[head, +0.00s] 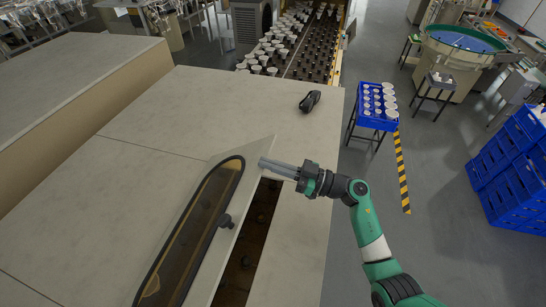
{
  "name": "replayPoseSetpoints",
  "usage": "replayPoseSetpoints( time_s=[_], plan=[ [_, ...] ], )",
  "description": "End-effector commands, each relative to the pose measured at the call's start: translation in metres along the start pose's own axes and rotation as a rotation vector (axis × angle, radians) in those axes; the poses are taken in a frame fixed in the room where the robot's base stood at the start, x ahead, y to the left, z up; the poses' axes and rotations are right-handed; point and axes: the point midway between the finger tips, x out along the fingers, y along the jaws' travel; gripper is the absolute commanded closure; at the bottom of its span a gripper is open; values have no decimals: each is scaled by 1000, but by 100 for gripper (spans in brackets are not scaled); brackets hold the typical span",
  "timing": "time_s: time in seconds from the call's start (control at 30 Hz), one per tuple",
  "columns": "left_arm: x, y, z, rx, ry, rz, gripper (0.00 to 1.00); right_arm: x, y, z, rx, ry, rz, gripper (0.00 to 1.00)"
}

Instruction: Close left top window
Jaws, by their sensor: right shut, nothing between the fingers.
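Whether the fingertips touch the panel I cannot tell. My left gripper is out of view.
A small black object (310,101) lies near the far right edge of the machine top. Beyond that edge stand a blue crate (372,119) of white parts and stacked blue crates (510,165).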

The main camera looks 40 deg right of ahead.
Motion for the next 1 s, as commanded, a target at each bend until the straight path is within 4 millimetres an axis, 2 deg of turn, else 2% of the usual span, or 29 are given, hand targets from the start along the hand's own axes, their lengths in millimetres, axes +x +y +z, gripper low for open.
replayPoseSetpoints(
  time_s=[0.03,0.1,0.4,0.6,1.0],
  plan=[
    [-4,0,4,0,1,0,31,-5,-2,11,2,-4,-6,100],
    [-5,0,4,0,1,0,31,-13,-3,21,4,-5,-9,100],
    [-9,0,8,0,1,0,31,-38,-3,53,2,-5,-12,100],
    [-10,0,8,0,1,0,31,-43,-3,60,0,-6,-14,100],
    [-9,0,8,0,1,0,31,-43,-3,59,0,-5,-14,100]
  ],
)
